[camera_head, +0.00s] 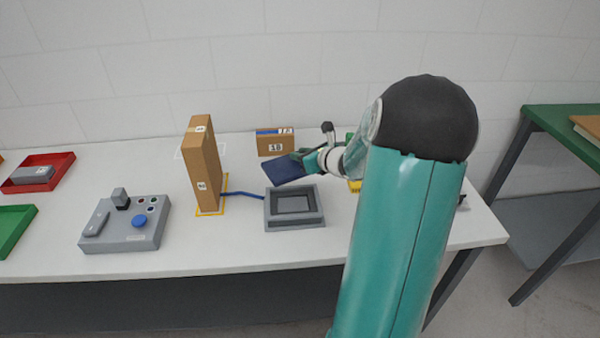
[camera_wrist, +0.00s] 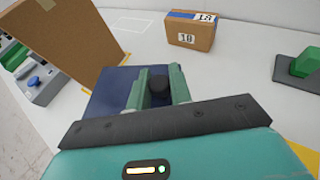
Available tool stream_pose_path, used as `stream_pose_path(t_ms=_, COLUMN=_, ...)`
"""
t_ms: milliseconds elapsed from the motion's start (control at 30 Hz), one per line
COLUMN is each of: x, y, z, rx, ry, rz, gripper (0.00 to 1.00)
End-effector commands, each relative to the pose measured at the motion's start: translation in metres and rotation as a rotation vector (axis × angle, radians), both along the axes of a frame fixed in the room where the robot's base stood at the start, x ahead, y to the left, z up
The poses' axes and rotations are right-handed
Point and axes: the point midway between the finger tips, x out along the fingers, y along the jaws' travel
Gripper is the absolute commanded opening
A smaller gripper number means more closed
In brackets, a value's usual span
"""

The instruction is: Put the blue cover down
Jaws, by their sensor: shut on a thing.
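The blue cover (camera_head: 284,170) is a flat dark blue plate, held tilted above the table behind the grey box with the open top (camera_head: 295,209). My gripper (camera_head: 304,155) is shut on the cover from its right side. In the wrist view the cover (camera_wrist: 104,95) lies below and ahead of my gripper (camera_wrist: 158,84), whose two green fingers close on a dark knob. The cover's far right part is hidden by the fingers. My arm hides the table to the right in the head view.
A tall brown box (camera_head: 207,168) stands left of the grey box, inside a yellow outline. A small box marked 18 (camera_head: 275,142) stands behind the cover. A grey control panel (camera_head: 128,222) with a blue button, a red tray (camera_head: 40,172) and a green tray (camera_head: 14,228) are at left.

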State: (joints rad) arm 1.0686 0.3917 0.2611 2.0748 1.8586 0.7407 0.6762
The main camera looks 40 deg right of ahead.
Motion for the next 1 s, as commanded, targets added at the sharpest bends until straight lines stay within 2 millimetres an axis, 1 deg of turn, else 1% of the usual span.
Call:
stream_pose_path(t_ms=67, x=0.007, y=-0.003, z=-0.004, rx=0.003, ry=-0.001, rz=0.004, gripper=0.0)
stream_pose_path(t_ms=133, x=0.015, y=-0.011, z=-0.009, rx=0.004, ry=-0.001, rz=0.004, gripper=0.0)
stream_pose_path(t_ms=467, x=0.062, y=-0.063, z=-0.04, rx=0.003, ry=-0.002, rz=0.003, gripper=0.0)
stream_pose_path(t_ms=500, x=0.066, y=-0.067, z=-0.047, rx=0.005, ry=-0.001, rz=0.003, gripper=0.0)
stream_pose_path(t_ms=600, x=0.075, y=-0.078, z=-0.065, rx=0.004, ry=-0.001, rz=0.004, gripper=0.0)
stream_pose_path(t_ms=733, x=0.085, y=-0.09, z=-0.083, rx=0.004, ry=-0.001, rz=0.004, gripper=0.0)
stream_pose_path(t_ms=1000, x=0.094, y=-0.103, z=-0.101, rx=0.002, ry=0.0, rz=0.004, gripper=0.0)
